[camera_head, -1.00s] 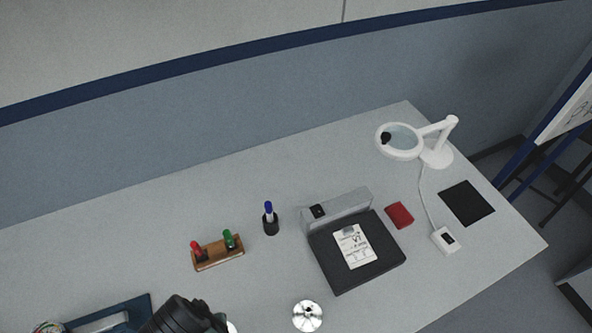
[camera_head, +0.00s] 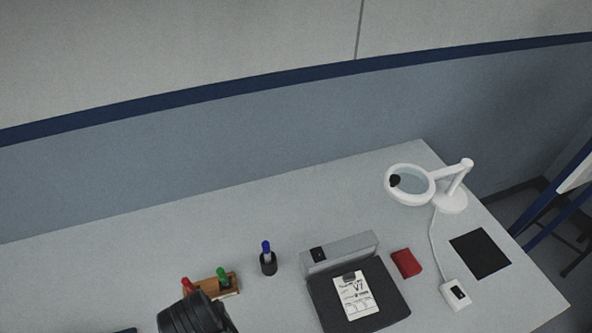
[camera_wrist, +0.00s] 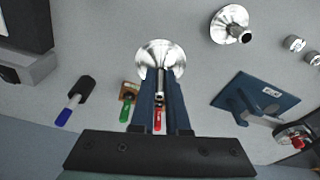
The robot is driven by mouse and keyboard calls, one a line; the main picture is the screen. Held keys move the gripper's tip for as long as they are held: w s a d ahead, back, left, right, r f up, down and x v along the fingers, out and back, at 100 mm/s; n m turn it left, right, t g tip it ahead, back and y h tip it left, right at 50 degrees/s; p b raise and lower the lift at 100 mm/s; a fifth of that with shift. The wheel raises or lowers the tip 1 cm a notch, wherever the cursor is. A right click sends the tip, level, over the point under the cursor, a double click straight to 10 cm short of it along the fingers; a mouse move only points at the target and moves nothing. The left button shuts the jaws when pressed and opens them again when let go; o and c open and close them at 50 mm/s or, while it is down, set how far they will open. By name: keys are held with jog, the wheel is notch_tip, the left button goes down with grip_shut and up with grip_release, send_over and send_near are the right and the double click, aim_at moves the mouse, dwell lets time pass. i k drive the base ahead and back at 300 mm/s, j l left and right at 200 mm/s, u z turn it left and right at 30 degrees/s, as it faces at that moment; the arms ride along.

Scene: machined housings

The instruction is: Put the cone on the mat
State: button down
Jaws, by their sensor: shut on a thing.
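A shiny metal cone with a wide round flange (camera_wrist: 155,52) is between the fingertips of my gripper (camera_wrist: 160,88) in the wrist view. The gripper is shut on its narrow stem. Whether the cone touches the table cannot be told. In the head view only my dark wrist shows at the bottom left, and the fingers and cone are hidden. The mat, a flat black square (camera_head: 480,253), lies empty at the table's right end, far from my gripper.
A wooden marker rack (camera_head: 229,284), blue marker in a holder (camera_head: 268,262), black plate with card (camera_head: 386,309), red block (camera_head: 406,263), white switch box (camera_head: 456,294) and magnifier lamp (camera_head: 450,201) stand around.

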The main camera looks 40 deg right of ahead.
aim_at(480, 253)
jog(key=z, duration=1.9)
jog(key=i+z, duration=0.15)
jog(key=z, duration=0.8)
jog(key=i+j+z, duration=0.1)
jog(key=i+j, duration=0.85)
jog(key=i, duration=0.1)
